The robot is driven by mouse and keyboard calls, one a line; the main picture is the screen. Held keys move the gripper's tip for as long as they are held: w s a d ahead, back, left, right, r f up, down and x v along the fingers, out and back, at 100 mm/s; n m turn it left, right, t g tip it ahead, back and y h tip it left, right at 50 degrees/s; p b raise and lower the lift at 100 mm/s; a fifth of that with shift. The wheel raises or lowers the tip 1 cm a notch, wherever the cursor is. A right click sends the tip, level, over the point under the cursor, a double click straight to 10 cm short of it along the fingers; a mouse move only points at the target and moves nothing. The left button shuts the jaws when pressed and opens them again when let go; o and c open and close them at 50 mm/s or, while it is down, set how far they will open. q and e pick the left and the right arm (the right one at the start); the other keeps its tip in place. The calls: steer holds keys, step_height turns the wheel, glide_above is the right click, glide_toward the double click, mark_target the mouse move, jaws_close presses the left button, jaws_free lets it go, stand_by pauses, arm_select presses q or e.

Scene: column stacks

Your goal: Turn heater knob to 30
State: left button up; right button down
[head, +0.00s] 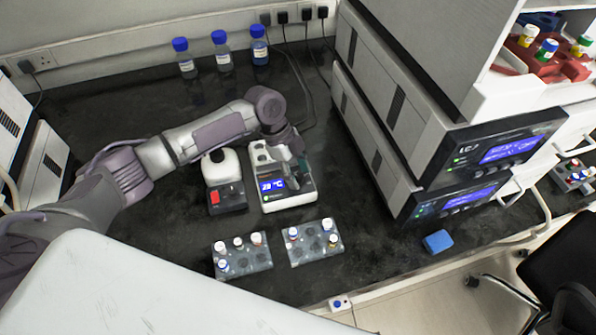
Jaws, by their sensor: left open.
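The heater (290,201) is a white block on the dark bench, in the middle of the head view. Its blue display (271,185) shows a two-digit temperature in °C, too small to read surely. Round openings show on its top at the back. My left gripper (299,178) reaches down over the right side of the heater, beside the display, with its jaws open. The fingers hide the place right of the display, so I cannot make out the knob or whether they touch it. My right gripper is not in view.
A device with a white top and red switch (214,196) stands close left of the heater. Two vial racks (241,263) (314,254) stand in front. Stacked instruments (395,135) rise to the right. Blue-capped bottles (222,52) stand at the back. A blue block (438,241) lies near the front edge.

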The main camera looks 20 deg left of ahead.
arm_select(q)
steer(key=v, duration=1.2)
steer(key=shift+f, duration=0.1)
